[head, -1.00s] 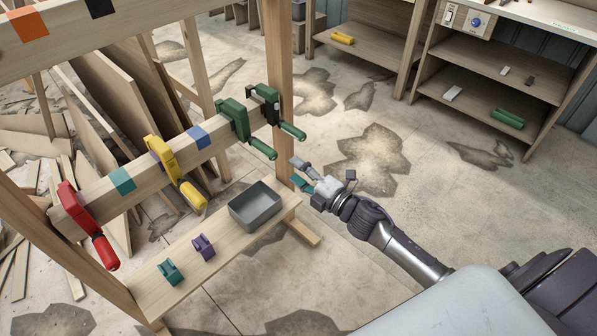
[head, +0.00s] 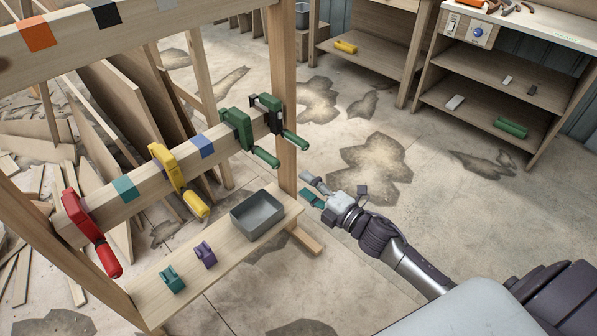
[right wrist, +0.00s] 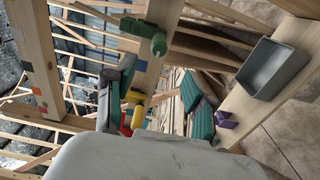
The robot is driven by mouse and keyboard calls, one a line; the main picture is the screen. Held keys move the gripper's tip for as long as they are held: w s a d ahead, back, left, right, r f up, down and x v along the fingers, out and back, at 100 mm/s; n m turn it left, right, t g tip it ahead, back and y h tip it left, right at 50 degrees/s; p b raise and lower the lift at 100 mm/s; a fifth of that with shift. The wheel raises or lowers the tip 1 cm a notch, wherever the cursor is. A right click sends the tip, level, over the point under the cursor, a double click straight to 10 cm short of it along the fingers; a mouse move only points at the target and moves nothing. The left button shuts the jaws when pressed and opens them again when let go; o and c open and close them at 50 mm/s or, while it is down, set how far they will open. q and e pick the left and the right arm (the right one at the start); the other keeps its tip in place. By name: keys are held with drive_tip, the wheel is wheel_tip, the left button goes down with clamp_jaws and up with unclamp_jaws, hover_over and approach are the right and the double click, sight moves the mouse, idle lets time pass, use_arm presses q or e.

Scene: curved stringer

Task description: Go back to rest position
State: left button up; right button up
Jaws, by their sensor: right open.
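My right gripper (head: 318,191) is open and empty. In the head view it hangs over the floor just right of the wooden rack's post (head: 284,110), apart from the rack. In the right wrist view its two fingers (right wrist: 158,100) are spread, with the rack's beam and clamps beyond them. My left gripper does not show in the head view.
The rack's beam (head: 145,190) carries red (head: 78,218), yellow (head: 168,170) and green (head: 238,128) clamps. The lower shelf (head: 180,298) holds a grey bin (head: 257,215), a teal clip (head: 171,279) and a purple clip (head: 205,254). Open floor (head: 420,200) lies to the right.

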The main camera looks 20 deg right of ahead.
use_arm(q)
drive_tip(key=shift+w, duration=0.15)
use_arm(e)
drive_tip(key=s+d+f+m+g+h+p, duration=0.25)
drive_tip(key=s+f+m, duration=0.35)
drive_tip(key=f, duration=0.6)
drive_tip(key=s+d+f+m+g+h+p, duration=0.2)
drive_tip(key=s+f+m+g+h+p, duration=0.25)
drive_tip(key=f, duration=0.65)
use_arm(q)
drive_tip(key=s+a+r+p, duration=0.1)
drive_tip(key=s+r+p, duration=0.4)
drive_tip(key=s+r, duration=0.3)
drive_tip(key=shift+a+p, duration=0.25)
drive_tip(key=shift+p, duration=0.05)
use_arm(e)
drive_tip(key=s+a+f+m+g, duration=0.2)
drive_tip(key=s+f+m+g, duration=0.1)
drive_tip(key=s, duration=0.8)
drive_tip(key=s+a+f+m+g, duration=0.2)
drive_tip(key=s+f, duration=0.3)
drive_tip(key=s, duration=0.7)
drive_tip(key=s+a+f+m+g, duration=0.2)
drive_tip(key=s+f+m+g, duration=0.1)
drive_tip(key=s, duration=0.9)
wheel_tip(320, 180, down, 2)
drive_tip(key=shift+s+a+f+m+g+y, duration=0.1)
drive_tip(key=shift+s+a+m+g+y, duration=0.25)
drive_tip(key=shift+m, duration=0.3)
drive_tip(key=shift+w, duration=0.1)
